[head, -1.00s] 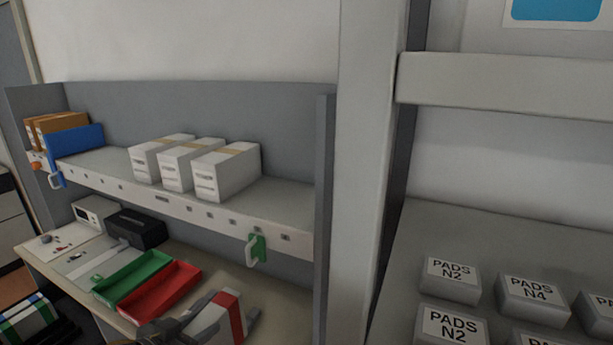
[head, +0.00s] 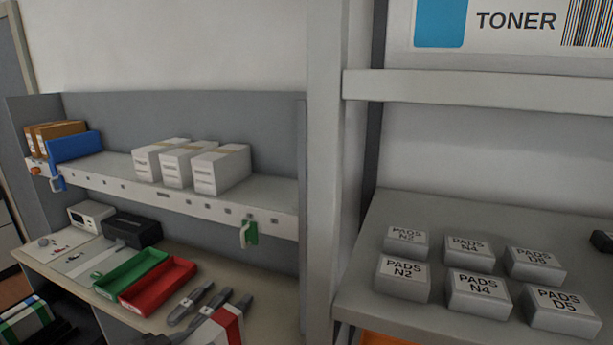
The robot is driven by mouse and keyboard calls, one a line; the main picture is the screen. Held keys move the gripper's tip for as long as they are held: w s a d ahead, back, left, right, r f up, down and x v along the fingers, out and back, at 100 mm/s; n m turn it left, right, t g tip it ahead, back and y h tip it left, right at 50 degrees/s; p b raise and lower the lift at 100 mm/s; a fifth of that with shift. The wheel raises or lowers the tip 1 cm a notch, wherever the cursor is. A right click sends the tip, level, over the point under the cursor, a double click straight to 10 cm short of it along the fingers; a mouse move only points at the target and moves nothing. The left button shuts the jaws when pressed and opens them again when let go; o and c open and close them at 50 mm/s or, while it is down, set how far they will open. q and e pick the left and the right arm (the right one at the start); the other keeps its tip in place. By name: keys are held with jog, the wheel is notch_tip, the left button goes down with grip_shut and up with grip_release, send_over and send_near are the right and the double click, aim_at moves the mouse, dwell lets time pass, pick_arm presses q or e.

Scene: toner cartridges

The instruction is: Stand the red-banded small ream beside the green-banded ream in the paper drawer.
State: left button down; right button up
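The red-banded small ream (head: 229,326), white with a red band, is at the bottom edge in front of the desk, its lower part cut off. Grey gripper fingers rise beside it: my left gripper (head: 198,304) shows just left of the ream, and another grey finger is against its right side. The fingers overlap, so I cannot tell which gripper the right-hand finger belongs to, or whether the ream is clamped.
A green tray (head: 130,273) and a red tray (head: 157,285) lie on the desk (head: 62,275), near a black box (head: 133,231). White boxes (head: 220,170) stand on the shelf above.

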pick_arm(q)
jog(key=shift+s+f+m+g+h+b, duration=0.55)
jog(key=shift+s+f+m+h+b, duration=0.15)
jog(key=shift+f+b, duration=1.6)
jog(key=shift+s+f+m+g+h+b, duration=0.65)
jog(key=shift+f+m+b, duration=0.2)
jog(key=shift+f+b, duration=1.4)
jog(key=shift+s+f+m+g+h+b, duration=0.5)
jog(key=shift+s+f+m+h+b, duration=0.2)
jog(key=shift+f+b, duration=1.55)
jog(key=shift+s+r, duration=0.1)
